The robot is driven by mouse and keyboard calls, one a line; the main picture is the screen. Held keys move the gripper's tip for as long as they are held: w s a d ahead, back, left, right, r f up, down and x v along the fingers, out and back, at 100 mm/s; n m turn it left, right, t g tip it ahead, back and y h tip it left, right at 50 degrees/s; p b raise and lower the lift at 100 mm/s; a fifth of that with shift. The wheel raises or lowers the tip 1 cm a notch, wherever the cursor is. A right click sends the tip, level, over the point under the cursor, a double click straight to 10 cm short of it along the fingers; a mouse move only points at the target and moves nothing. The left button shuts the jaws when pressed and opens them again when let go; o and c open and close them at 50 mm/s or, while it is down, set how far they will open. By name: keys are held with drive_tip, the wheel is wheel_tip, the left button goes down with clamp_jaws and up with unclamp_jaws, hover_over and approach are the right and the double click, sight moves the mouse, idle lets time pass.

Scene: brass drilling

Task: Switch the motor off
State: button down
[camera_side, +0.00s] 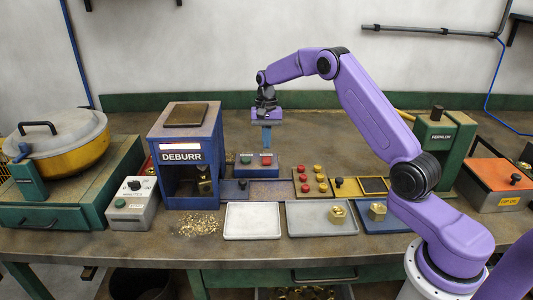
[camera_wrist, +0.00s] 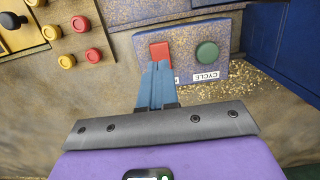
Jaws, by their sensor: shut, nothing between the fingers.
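A blue control box (camera_side: 257,172) stands mid-bench with a green button (camera_side: 246,160) and a red button (camera_side: 266,160). In the wrist view the green button (camera_wrist: 207,53) is labelled CYCLE, and the red button (camera_wrist: 159,50) is rectangular; its label is mostly hidden by my fingers. My gripper (camera_side: 267,146) points down above the red button, its blue fingers shut and empty. In the wrist view the fingertips (camera_wrist: 162,68) overlap the red button's near edge; contact cannot be told. A grey box (camera_side: 132,205) at left carries a black knob (camera_side: 134,185) and a green button (camera_side: 120,203).
The blue DEBURR cabinet (camera_side: 186,160) stands left of the control box. A panel of red and yellow knobs (camera_side: 312,182) is to its right. A white tray (camera_side: 252,221) and grey tray (camera_side: 309,219) lie in front. A yellow lidded drum (camera_side: 60,148) is far left.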

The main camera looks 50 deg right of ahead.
sight(267, 161)
drive_tip(key=shift+s+a+f, duration=0.1)
drive_tip(key=shift+a+f, duration=0.05)
drive_tip(key=shift+f, duration=1)
drive_tip(key=shift+s+a+f, duration=0.1)
drive_tip(key=shift+f, duration=1)
